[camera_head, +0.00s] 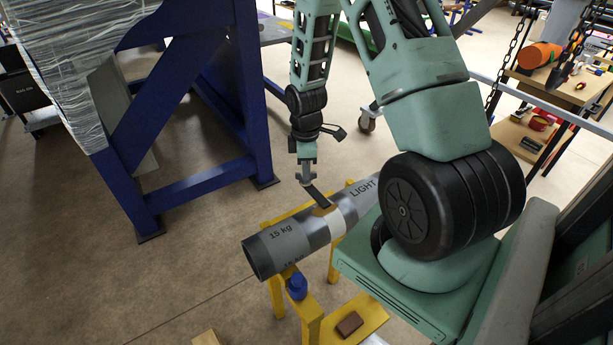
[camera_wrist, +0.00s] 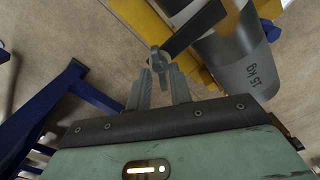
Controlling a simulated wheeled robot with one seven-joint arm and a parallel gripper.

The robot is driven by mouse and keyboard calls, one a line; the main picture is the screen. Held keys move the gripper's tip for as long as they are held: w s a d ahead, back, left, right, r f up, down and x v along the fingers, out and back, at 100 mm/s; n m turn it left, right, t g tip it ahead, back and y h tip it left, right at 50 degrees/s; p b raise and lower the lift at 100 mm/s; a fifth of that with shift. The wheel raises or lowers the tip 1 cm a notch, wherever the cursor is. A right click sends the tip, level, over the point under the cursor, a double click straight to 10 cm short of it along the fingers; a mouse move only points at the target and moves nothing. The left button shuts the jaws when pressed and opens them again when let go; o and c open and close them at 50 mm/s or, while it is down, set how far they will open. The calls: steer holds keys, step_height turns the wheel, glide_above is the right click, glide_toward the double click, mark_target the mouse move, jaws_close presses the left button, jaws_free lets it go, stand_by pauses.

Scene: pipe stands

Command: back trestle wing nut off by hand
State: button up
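A grey pipe (camera_head: 290,240) marked "15 kg" and "LIGHT" lies across yellow trestles (camera_head: 308,312); its end shows at upper right in the wrist view (camera_wrist: 243,78). A black clamp bar (camera_head: 319,196) reaches over the pipe at the back trestle and also shows in the wrist view (camera_wrist: 195,28). At the bar's outer end is a grey metal wing nut (camera_wrist: 158,62). My gripper (camera_head: 306,172) is above that end. In the wrist view, its two fingers (camera_wrist: 159,76) stand apart with the nut at their tips; contact cannot be made out.
A blue knob-like object (camera_head: 297,287) is on the near trestle, with a brown block (camera_head: 349,324) on a yellow board beside it. A blue steel frame (camera_head: 200,115) with a wrapped load stands at left. Shelves with tools (camera_head: 550,95) stand at right. Open floor lies at lower left.

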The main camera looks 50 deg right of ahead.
step_height(320, 180, up, 6)
steer(key=p, duration=0.5)
steer(key=shift+p, duration=0.35)
step_height(320, 180, up, 17)
steer(key=shift+r, duration=0.2)
stand_by(0.4)
steer(key=shift+a, duration=0.1)
